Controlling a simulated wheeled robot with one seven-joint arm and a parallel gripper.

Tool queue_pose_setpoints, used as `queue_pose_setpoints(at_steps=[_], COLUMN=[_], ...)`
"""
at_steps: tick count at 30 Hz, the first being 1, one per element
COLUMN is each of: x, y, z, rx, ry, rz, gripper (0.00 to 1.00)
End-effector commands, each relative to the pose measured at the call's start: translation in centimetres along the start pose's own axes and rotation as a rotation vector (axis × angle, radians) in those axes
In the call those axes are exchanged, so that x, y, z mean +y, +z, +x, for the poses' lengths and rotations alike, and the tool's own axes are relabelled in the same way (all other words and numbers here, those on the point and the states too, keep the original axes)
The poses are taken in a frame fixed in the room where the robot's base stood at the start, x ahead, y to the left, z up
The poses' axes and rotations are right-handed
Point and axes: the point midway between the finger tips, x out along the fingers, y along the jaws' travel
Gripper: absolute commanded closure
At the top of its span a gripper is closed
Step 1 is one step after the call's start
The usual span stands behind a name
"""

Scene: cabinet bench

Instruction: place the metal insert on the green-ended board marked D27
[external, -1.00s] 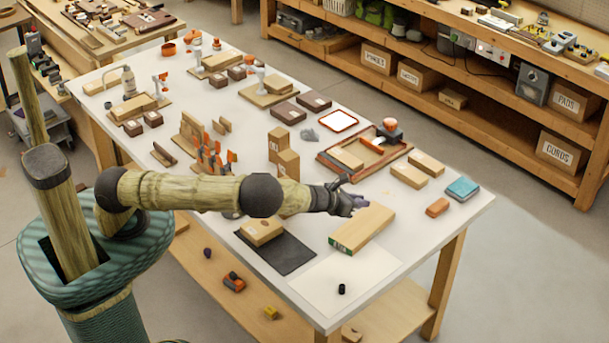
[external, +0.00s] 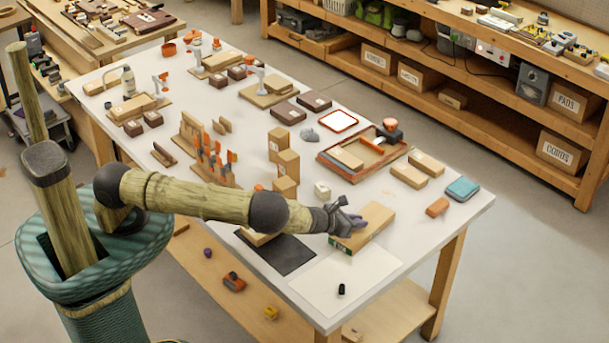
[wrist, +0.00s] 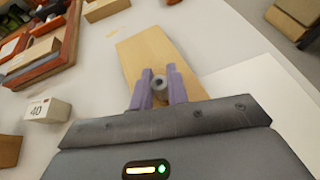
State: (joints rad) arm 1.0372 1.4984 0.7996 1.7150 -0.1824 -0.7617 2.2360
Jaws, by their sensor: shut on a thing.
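The green-ended board (external: 372,228) is a long wooden block lying on the white table, its green end facing the near left. Its marking is too small to read. In the wrist view the board (wrist: 150,50) lies beneath and beyond the fingertips. My gripper (external: 358,222) is over the board's near, green-ended part. In the wrist view its purple fingers (wrist: 160,80) are shut on the metal insert (wrist: 158,82), a small grey ring-shaped piece with a dark hole. I cannot tell whether the insert touches the board. The external view does not show the insert clearly.
A white block marked 40 (wrist: 48,110) stands left of my gripper. A red-framed tray (external: 330,168) lies behind the board. A black mat (external: 285,258) and a white sheet (external: 335,285) lie nearer. An orange block (external: 437,207) lies to the right.

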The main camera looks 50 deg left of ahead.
Motion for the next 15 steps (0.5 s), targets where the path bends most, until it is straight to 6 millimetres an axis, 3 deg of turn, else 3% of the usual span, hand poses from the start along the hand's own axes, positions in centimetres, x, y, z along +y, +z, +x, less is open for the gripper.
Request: queue_pose_setpoints(at_steps=[8, 9, 12, 15], x=[0.00, 0.01, 0.02, 0.01], y=[-0.31, -0.24, -0.20, -0.19], z=[0.16, 0.13, 0.11, 0.10], rx=[0.000, 0.000, 0.000, 0.000], ry=[0.000, 0.000, 0.000, 0.000], rz=[0.000, 0.000, 0.000, 0.000], gripper=[1.00, 0.80, 0.62, 0.62])
